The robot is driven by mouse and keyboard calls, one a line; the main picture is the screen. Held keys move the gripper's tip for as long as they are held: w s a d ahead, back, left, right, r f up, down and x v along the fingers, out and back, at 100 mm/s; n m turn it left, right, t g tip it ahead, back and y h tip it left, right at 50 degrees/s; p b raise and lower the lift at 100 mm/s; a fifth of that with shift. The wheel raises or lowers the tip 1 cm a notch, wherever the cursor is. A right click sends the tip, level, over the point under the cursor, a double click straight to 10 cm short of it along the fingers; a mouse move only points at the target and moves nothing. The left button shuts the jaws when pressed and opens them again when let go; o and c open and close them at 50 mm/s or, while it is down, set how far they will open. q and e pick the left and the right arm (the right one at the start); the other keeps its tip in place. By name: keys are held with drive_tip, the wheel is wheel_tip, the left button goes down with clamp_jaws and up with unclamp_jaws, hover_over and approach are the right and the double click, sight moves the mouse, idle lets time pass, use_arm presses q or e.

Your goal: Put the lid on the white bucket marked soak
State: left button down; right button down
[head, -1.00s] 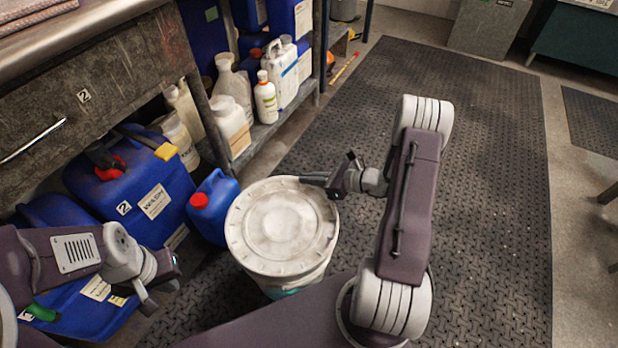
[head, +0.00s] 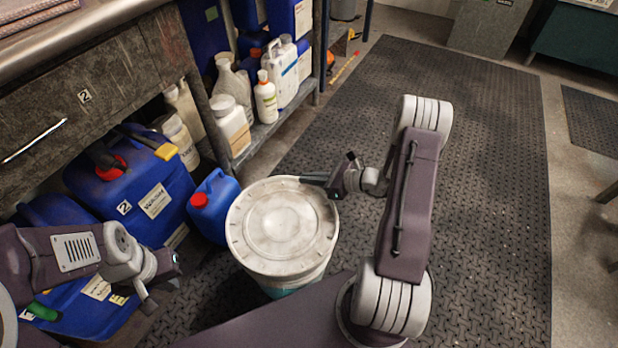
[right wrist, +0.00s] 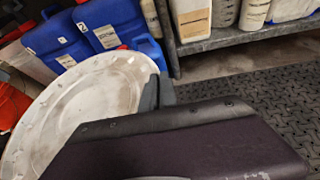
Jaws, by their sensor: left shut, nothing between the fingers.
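The round white lid (head: 281,224) lies over the top of the white bucket (head: 312,278), covering its mouth. I cannot tell whether it is fully seated all round. The bucket stands on the floor mat; a teal patch shows low on its side, but no "soak" marking is readable. My right gripper (head: 314,180) is at the lid's far right rim, its fingers closed on that edge. The lid (right wrist: 80,110) also fills the left of the right wrist view, with a grey finger (right wrist: 151,95) at its rim. My left gripper (head: 160,282) is shut and empty, left of the bucket.
A small blue jug with a red cap (head: 213,207) stands close to the bucket's left. Large blue canisters (head: 150,195) sit under the bench (head: 90,90). A shelf (head: 265,130) holds several bottles. The black mat (head: 490,200) is clear to the right.

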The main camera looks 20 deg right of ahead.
drive_tip(key=shift+f+b, duration=0.85)
drive_tip(key=shift+f, duration=0.35)
drive_tip(key=c, duration=1.6)
unclamp_jaws()
drive_tip(key=shift+r, duration=0.1)
drive_tip(key=p+v, duration=0.5)
drive_tip(key=v, duration=0.4)
drive_tip(key=shift+p, duration=0.3)
